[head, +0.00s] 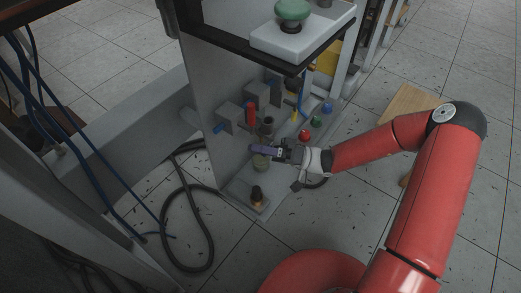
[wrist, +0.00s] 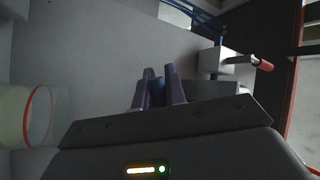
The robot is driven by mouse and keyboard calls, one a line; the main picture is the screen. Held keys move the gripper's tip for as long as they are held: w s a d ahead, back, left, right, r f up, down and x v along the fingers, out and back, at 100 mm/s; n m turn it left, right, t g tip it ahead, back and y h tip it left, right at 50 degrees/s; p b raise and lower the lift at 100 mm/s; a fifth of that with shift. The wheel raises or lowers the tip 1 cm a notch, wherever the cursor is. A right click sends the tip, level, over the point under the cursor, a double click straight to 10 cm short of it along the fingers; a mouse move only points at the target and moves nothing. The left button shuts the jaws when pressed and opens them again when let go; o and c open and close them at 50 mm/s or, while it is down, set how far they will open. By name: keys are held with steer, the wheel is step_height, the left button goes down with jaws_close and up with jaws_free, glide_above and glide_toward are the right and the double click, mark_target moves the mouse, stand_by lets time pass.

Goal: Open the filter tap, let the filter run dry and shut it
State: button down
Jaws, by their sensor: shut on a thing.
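My gripper (head: 256,149) reaches in from the right to the low pneumatic panel in the head view. A clear bowl with a red ring (wrist: 12,115) stands at the left of the wrist view. I cannot see liquid running.
A red-handled valve (wrist: 263,65) is at the wrist view's right. Grey blocks (head: 229,116), a red handle (head: 251,113) and a blue knob (head: 218,129) sit beside the gripper. A green button box (head: 290,38) overhangs above. A dark hose (head: 208,235) lies on the floor.

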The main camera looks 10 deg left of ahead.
steer(key=shift+r+m+t+y+p, duration=0.3)
steer(key=shift+m+t+y, duration=0.15)
steer(key=shift+m, duration=0.5)
steer(key=shift+r+m+t+y+p, duration=0.25)
steer(key=shift+m+t+y, duration=0.2)
steer(key=shift+m, duration=0.45)
steer(key=shift+r+m+t+y+p, duration=0.25)
steer(key=shift+m+t+y, duration=0.2)
steer(key=shift+m, duration=0.5)
steer(key=c, duration=1.5)
jaws_free()
steer(key=shift+o, duration=0.2)
steer(key=v, duration=0.8)
